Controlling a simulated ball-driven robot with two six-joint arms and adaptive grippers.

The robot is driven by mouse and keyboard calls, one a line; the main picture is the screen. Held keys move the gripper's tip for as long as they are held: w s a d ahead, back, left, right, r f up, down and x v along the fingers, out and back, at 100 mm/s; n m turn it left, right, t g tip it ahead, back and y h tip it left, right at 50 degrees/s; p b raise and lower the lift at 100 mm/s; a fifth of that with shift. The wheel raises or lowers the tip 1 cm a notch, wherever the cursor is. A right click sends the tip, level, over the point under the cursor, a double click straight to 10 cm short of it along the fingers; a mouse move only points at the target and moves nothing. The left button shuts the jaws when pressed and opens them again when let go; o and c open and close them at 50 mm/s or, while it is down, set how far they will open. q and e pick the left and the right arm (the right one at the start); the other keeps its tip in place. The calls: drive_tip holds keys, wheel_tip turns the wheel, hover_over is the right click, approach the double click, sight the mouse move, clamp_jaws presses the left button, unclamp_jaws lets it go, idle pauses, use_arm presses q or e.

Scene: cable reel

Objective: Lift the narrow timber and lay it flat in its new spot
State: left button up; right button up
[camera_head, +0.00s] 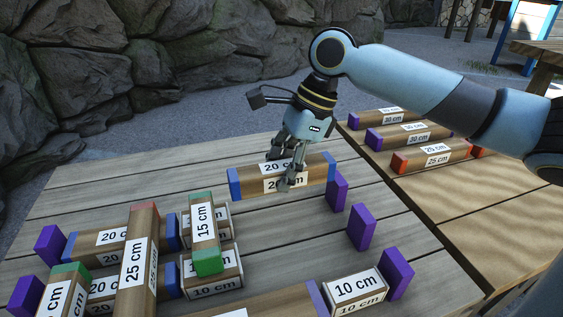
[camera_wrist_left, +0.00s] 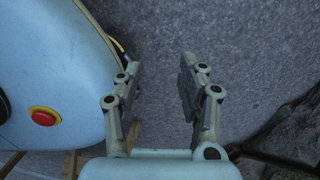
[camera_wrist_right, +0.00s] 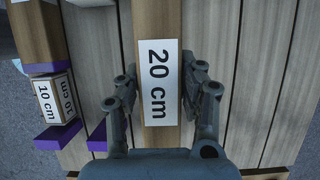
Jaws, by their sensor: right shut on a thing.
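A narrow brown timber (camera_head: 240,182) with blue ends and "20 cm" labels is in the head view, at the back right of the near table. My right gripper (camera_head: 287,172) straddles its middle and is shut on it. In the right wrist view the timber (camera_wrist_right: 156,130) runs lengthwise between the fingers of the right gripper (camera_wrist_right: 158,85). The timber looks level; whether it touches the table I cannot tell. My left gripper (camera_wrist_left: 160,80) shows in the left wrist view, open and empty above gravel ground.
The near wooden table (camera_head: 300,238) holds stacked labelled timbers at left, including a 25 cm timber (camera_head: 135,265) and a 15 cm one (camera_head: 205,228). Purple blocks (camera_head: 361,227) stand at right. A 10 cm block (camera_head: 355,287) is in front. Longer timbers (camera_head: 410,135) lie on the table behind.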

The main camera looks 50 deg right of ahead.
sight(275, 218)
wheel_tip(275, 218, down, 4)
drive_tip(key=b, duration=0.3)
drive_tip(key=shift+r+b, duration=0.15)
drive_tip(key=shift+b, duration=0.15)
drive_tip(key=shift+f, duration=0.2)
use_arm(q)
drive_tip(key=shift+w+a+f, duration=0.45)
drive_tip(key=shift+w+f, duration=0.05)
drive_tip(key=shift+f, duration=0.3)
drive_tip(key=shift+w+a+f, duration=0.45)
drive_tip(key=shift+w+f, duration=0.05)
drive_tip(key=shift+f, duration=0.25)
use_arm(e)
drive_tip(key=shift+f, duration=1.9)
use_arm(q)
drive_tip(key=shift+r, duration=0.1)
use_arm(e)
drive_tip(key=shift+r+p, duration=0.1)
drive_tip(key=shift+p, duration=0.55)
use_arm(q)
drive_tip(key=shift+w+r, duration=0.45)
drive_tip(key=shift+r, duration=0.2)
drive_tip(key=shift+w, duration=0.1)
drive_tip(key=shift+r+p, duration=0.15)
drive_tip(key=shift+p, duration=0.15)
use_arm(e)
drive_tip(key=shift+f, duration=0.35)
